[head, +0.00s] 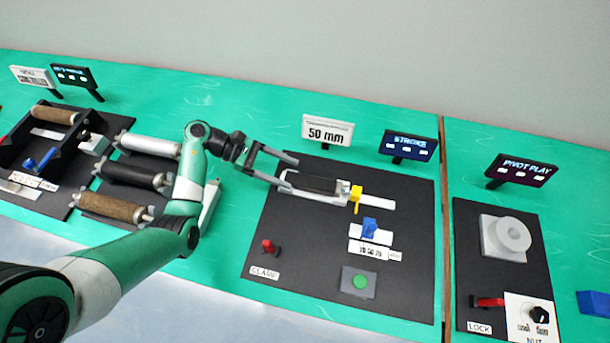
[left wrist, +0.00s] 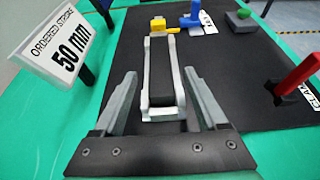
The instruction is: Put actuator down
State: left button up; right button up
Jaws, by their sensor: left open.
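The actuator (head: 314,184) is a dark bar lying in a pale cradle on the black mat, with a yellow piece (head: 355,198) at its right end. My left gripper (head: 289,170) is open at the left end of the actuator. In the left wrist view the actuator (left wrist: 161,75) lies lengthwise between and ahead of the two fingers (left wrist: 165,98), with gaps on both sides. I cannot tell whether the actuator rests fully down in the cradle. My right gripper is not in view.
A "50 mm" sign (head: 327,131) and a stroke display (head: 408,146) stand behind the mat. A red clamp lever (head: 269,246), blue block (head: 370,229) and green button (head: 360,282) sit in front. Several rollers (head: 133,175) lie to the left.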

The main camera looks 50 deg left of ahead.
pick_arm(q)
jog(key=v, duration=0.3)
jog(key=shift+s+a+r, duration=0.1)
jog(key=shift+s+a, duration=0.1)
